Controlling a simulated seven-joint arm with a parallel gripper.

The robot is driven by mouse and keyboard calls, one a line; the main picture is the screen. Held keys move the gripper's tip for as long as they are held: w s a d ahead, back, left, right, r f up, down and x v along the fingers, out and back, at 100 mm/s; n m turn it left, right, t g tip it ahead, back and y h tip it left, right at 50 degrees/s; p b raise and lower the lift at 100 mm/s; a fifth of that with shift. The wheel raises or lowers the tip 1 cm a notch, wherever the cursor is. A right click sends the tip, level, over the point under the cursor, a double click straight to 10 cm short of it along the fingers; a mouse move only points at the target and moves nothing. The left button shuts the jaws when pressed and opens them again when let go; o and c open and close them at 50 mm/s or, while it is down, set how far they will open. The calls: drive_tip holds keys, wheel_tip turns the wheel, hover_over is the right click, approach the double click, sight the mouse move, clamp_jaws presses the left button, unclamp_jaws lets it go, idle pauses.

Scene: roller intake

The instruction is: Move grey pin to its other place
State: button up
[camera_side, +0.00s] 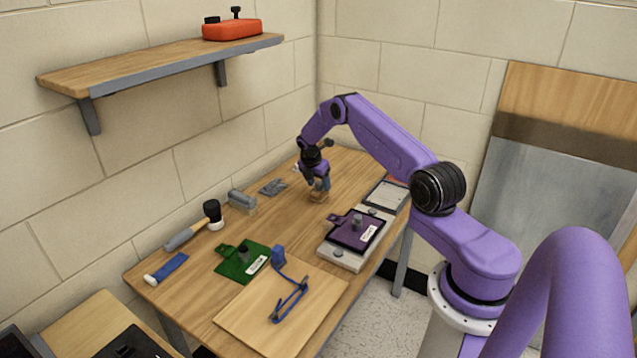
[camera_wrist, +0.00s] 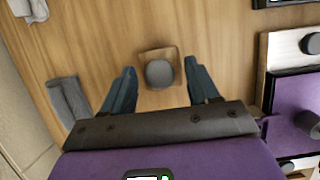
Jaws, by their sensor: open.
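A grey round pin (camera_wrist: 159,73) stands in a small square wooden block (camera_wrist: 150,98) on the table, seen from above in the wrist view. The block (camera_side: 317,197) also shows in the side view, under my gripper (camera_side: 321,187). My gripper is open, its two blue fingers either side of the pin with gaps between. Other grey pins show too: one on the purple plate (camera_side: 353,232), one on the green plate (camera_side: 232,265), and pins on the pale fixture (camera_side: 340,262) under the purple plate. Which of these places is the pin's other place, I cannot tell.
A blue bent bracket (camera_side: 288,300) lies on a wooden board (camera_side: 232,318) at the front. A mallet (camera_side: 190,235), a blue-and-white tool (camera_side: 167,269) and grey blocks (camera_side: 242,201) lie along the wall side. A shelf (camera_side: 150,67) holds a red box (camera_side: 232,30).

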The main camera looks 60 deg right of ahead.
drive_tip(key=c, duration=0.8)
drive_tip(key=shift+r, duration=0.1)
drive_tip(key=shift+r, duration=3)
drive_tip(key=shift+r, duration=1.5)
